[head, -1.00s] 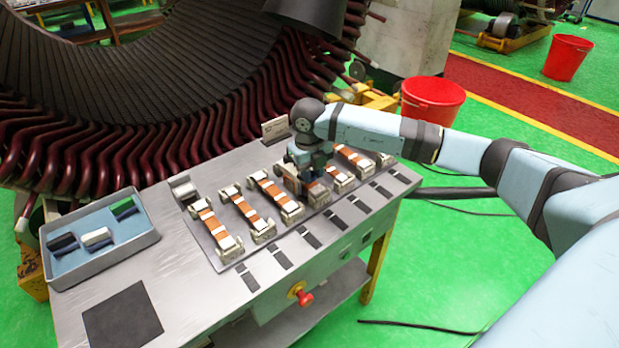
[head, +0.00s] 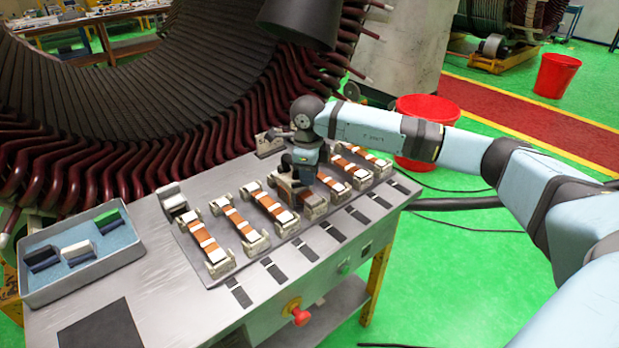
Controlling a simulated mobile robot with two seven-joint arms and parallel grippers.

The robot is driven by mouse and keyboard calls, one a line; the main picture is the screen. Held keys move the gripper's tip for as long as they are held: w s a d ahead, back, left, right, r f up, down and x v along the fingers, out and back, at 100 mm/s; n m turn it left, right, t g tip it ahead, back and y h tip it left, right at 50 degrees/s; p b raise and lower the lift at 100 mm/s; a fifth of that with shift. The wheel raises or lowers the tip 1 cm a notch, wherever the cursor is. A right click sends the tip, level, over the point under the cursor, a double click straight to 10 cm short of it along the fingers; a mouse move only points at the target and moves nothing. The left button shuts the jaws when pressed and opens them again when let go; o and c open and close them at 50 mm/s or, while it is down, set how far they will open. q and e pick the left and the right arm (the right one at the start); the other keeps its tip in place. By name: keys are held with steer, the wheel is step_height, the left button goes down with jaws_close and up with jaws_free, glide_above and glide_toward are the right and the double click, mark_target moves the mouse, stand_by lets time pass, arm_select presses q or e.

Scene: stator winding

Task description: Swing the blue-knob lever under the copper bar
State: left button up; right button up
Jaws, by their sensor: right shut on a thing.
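A row of copper bars in pale metal holders lies on a grey plate on the workbench. My right gripper (head: 300,182) points down at the fourth holder from the left (head: 310,201), about mid-row, and is shut low over it. What it holds is mostly hidden by the gripper; from its place it looks to be the lever there, but I cannot make out a blue knob. The copper bar (head: 322,196) at this holder is largely covered, so the lever's position relative to it cannot be told. My left gripper is not in view.
Neighbouring copper bars (head: 268,203) (head: 331,179) stand close on both sides. A small bracket (head: 268,144) stands behind. The big stator (head: 110,100) rises behind the bench. A grey-blue tray (head: 80,252) is at left; a red button (head: 298,313) is on the front.

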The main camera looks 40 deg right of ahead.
steer(key=shift+w+n, duration=0.15)
steer(key=shift+n, duration=0.25)
steer(key=o, duration=0.9)
steer(key=r, duration=1.4)
steer(key=shift+s+a, duration=0.25)
steer(key=shift+f, duration=0.1)
